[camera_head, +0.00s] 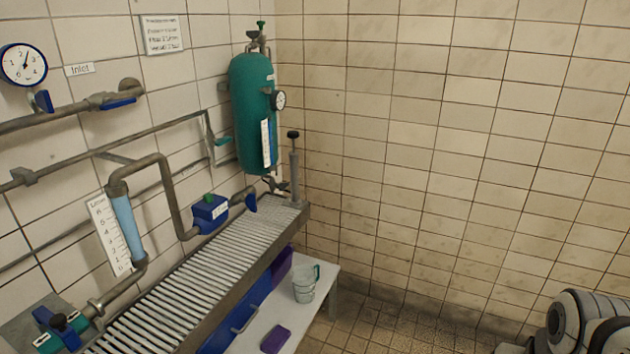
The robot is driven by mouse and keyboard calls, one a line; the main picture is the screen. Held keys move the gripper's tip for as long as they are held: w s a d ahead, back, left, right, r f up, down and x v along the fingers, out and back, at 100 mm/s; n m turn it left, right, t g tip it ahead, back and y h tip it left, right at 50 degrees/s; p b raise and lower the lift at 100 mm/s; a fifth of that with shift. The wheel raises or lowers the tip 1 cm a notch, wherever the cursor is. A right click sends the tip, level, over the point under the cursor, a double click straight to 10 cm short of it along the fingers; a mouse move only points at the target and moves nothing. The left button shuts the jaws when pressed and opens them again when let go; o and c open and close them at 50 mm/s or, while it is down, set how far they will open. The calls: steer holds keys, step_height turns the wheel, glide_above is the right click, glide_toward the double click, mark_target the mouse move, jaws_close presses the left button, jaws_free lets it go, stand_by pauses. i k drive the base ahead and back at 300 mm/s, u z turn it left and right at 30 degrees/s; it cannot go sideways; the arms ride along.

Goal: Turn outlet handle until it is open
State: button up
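No handle in view carries a label that I can read as "outlet". A blue handle (250,203) sits at the end of the pipe by the right end of the slatted rack, just right of a blue box (209,214) with a green top and a small unreadable label. Another blue handle (119,102) is on the upper left wall pipe, near the "Inlet" sign (80,69). I cannot tell open from closed. A grey and black part of my arm shows at the bottom right, far from these handles. My gripper itself is not in view.
A green tank (254,112) with a gauge hangs in the corner above the slatted rack (195,288). A lower white bench (305,315) holds a bucket (305,285) and a purple item (275,339). Tiled floor (385,325) is clear between bench and arm.

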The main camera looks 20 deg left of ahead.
mark_target(250, 200)
steer(key=u, duration=0.75)
steer(key=i, duration=1.05)
steer(key=u, duration=0.95)
steer(key=k, duration=0.75)
steer(key=u, duration=0.1)
steer(key=i, duration=0.9)
steer(key=z, duration=0.1)
